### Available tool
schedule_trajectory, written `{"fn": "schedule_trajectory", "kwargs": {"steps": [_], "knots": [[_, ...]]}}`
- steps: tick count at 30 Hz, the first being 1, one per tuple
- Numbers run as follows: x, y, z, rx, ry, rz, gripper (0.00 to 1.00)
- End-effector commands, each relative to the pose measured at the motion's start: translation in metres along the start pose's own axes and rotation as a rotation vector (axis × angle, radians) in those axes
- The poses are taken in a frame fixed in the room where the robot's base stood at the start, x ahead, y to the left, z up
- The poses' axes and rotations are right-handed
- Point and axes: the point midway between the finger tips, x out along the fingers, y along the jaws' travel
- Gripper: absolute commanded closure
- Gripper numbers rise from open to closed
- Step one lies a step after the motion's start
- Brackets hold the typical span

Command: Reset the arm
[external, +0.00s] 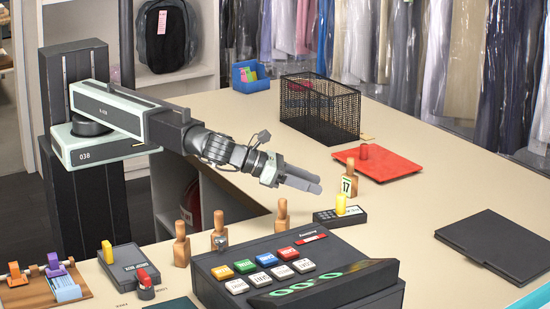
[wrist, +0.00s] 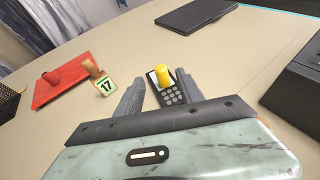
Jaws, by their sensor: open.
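My arm reaches out over the counter from the left in the external view. My gripper (external: 303,182) is open and empty, held above the counter. In the wrist view its two fingers (wrist: 148,90) stand apart. Beyond them is a black keypad device (wrist: 176,93) with a yellow peg (wrist: 163,78) upright on it; no contact with the fingers is visible. The device also shows in the external view (external: 326,216), to the right of and below my gripper. A wooden peg with a "17" tag (external: 348,186) stands just behind it.
A dark register (external: 270,250) with coloured keys stands at the front, with wooden pegs (external: 181,245) beside it. A red tray (external: 400,167), a black mesh basket (external: 340,110) and a blue bin (external: 250,86) are farther back. A black folder (external: 500,245) lies right.

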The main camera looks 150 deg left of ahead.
Motion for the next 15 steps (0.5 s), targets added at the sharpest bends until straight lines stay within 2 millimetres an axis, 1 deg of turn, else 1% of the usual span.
{"fn": "schedule_trajectory", "kwargs": {"steps": [2,11,14,15], "knots": [[-0.004,0.001,0.0,0.0,0.0,0.001,0.55],[-0.005,0.0,-0.001,-0.009,0.003,0.0,0.55],[-0.018,0.0,-0.01,-0.131,0.038,-0.003,0.55],[-0.029,0.0,-0.018,-0.235,0.069,-0.002,0.55]]}}
